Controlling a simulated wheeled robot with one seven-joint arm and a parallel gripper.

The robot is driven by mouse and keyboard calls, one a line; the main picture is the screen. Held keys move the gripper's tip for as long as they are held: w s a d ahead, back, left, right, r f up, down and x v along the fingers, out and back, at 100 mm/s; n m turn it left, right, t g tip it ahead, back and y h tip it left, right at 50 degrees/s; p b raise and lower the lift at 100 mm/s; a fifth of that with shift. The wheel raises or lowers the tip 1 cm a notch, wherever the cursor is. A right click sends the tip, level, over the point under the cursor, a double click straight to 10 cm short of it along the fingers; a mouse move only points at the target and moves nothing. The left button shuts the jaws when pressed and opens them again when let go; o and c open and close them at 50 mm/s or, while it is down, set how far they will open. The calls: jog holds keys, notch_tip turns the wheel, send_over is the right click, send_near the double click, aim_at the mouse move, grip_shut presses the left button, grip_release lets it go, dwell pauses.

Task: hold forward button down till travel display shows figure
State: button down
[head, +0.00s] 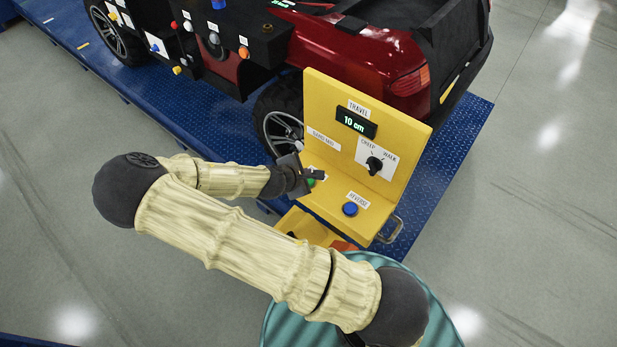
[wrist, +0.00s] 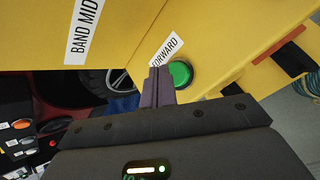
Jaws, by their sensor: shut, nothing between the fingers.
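The yellow control box (head: 400,135) carries a travel display (head: 356,123) that reads "10 cm" in the head view. The green forward button (head: 311,182) is partly hidden by my gripper in the head view. In the wrist view the green button (wrist: 181,72) shows beside its "FORWARD" label (wrist: 164,49). My gripper (head: 319,175) is shut and empty, its fingertips right at the button. In the wrist view the closed fingers (wrist: 158,78) overlap the button's left edge. I cannot tell whether they touch it or how far it is pressed.
A "BAND MID" label (head: 323,139) and a black creep/walk knob (head: 374,165) are on the upright panel. The blue reverse button (head: 350,209) sits to the right on the lower panel. A red vehicle (head: 345,50) stands on the blue platform (head: 452,130) behind the box.

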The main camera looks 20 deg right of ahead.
notch_tip(320, 180, up, 5)
jog(key=p, duration=0.4)
jog(key=shift+p, duration=0.3)
dwell(0.5)
